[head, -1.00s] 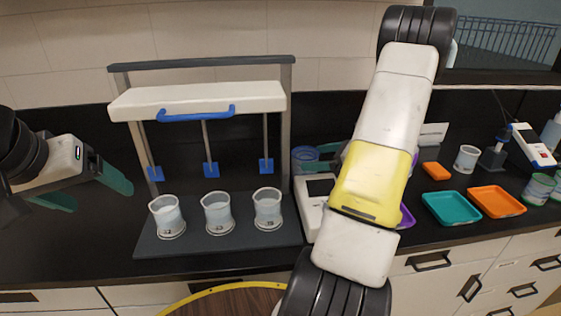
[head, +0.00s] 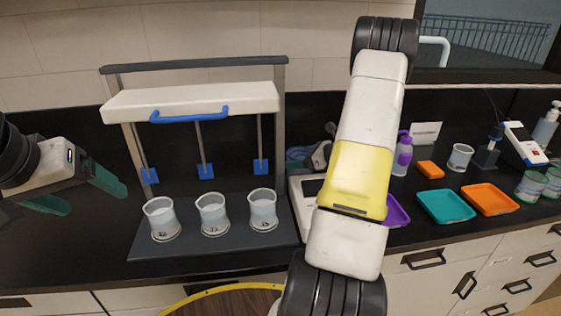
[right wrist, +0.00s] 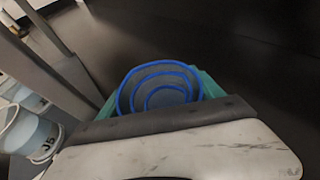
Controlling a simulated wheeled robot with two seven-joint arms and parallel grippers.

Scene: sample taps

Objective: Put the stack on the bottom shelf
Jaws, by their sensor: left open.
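A stack of round, nested, blue-rimmed pieces (right wrist: 160,88) fills the middle of the right wrist view. In the head view its blue rims (head: 298,154) show behind the tap stand's right post, partly hidden. My right gripper (right wrist: 158,84) has teal fingers on both sides of the stack; whether they press on it cannot be told. My left gripper (head: 96,200) is open and empty at the left, beside the tap stand. No shelf shows in these views.
A tap stand (head: 195,101) with a blue handle stands over several cups, one of them a beaker (head: 213,214), on a dark mat (head: 150,246). Teal (head: 446,206), orange (head: 490,199) and purple (head: 396,212) trays lie at right. A yellow-rimmed wooden surface (head: 235,303) is below.

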